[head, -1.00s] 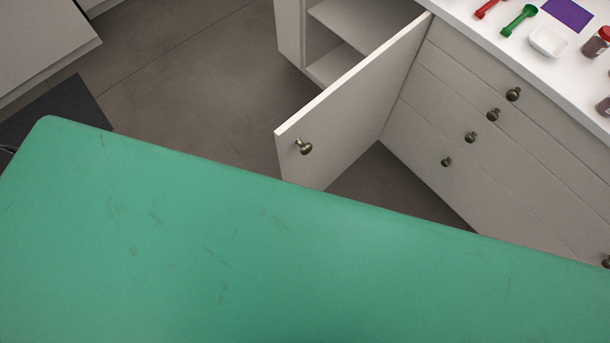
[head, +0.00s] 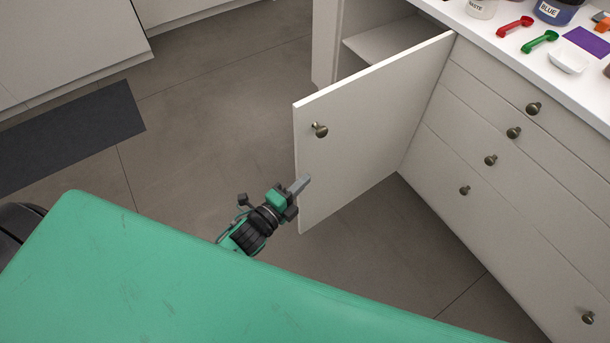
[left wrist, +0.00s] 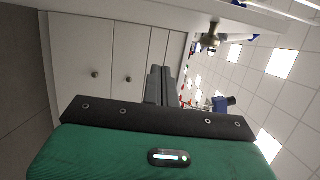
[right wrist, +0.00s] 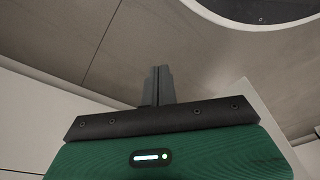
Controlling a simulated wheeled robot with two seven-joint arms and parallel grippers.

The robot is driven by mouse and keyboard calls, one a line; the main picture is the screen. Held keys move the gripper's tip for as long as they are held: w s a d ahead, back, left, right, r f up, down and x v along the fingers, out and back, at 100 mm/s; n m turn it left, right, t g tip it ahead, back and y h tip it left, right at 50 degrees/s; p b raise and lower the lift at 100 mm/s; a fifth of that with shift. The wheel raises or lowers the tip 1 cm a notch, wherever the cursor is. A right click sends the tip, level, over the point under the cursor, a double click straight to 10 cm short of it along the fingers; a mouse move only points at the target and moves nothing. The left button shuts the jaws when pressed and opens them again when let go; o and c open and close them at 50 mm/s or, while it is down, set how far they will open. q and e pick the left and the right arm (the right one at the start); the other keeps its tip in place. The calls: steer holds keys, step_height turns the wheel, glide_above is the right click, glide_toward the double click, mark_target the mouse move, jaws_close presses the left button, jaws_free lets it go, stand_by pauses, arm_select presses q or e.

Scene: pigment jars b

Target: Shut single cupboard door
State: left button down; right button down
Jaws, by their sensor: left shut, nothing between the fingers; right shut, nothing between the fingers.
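The white cupboard door (head: 365,125) stands open in the head view, hinged at its right side beside the drawers. Its bronze knob (head: 320,130) is near the free left edge. My left gripper (head: 305,183) is shut and empty, its tips overlapping the door's lower free edge in the picture; I cannot tell if they touch. The left wrist view shows its closed fingers (left wrist: 161,85), with a knob (left wrist: 212,38) above them, probably the door's. My right gripper is outside the head view; its fingers (right wrist: 157,85) are shut and empty in the right wrist view.
The cupboard's shelf (head: 385,42) shows behind the door. Drawers (head: 500,150) with several knobs are at the right, under a white counter (head: 480,28) carrying jars, scoops and a white dish (head: 568,60). Bare floor (head: 210,130) lies left of the door; a dark mat (head: 70,135) is farther left.

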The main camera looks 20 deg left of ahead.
mark_target(314, 152)
arm_select(q)
steer(key=w, duration=1)
steer(key=shift+w+p, duration=0.4)
arm_select(e)
steer(key=f, duration=0.2)
steer(key=s+f, duration=0.1)
steer(key=shift+s+d, duration=0.1)
steer(key=shift+d, duration=0.2)
steer(key=shift+w+r, duration=0.2)
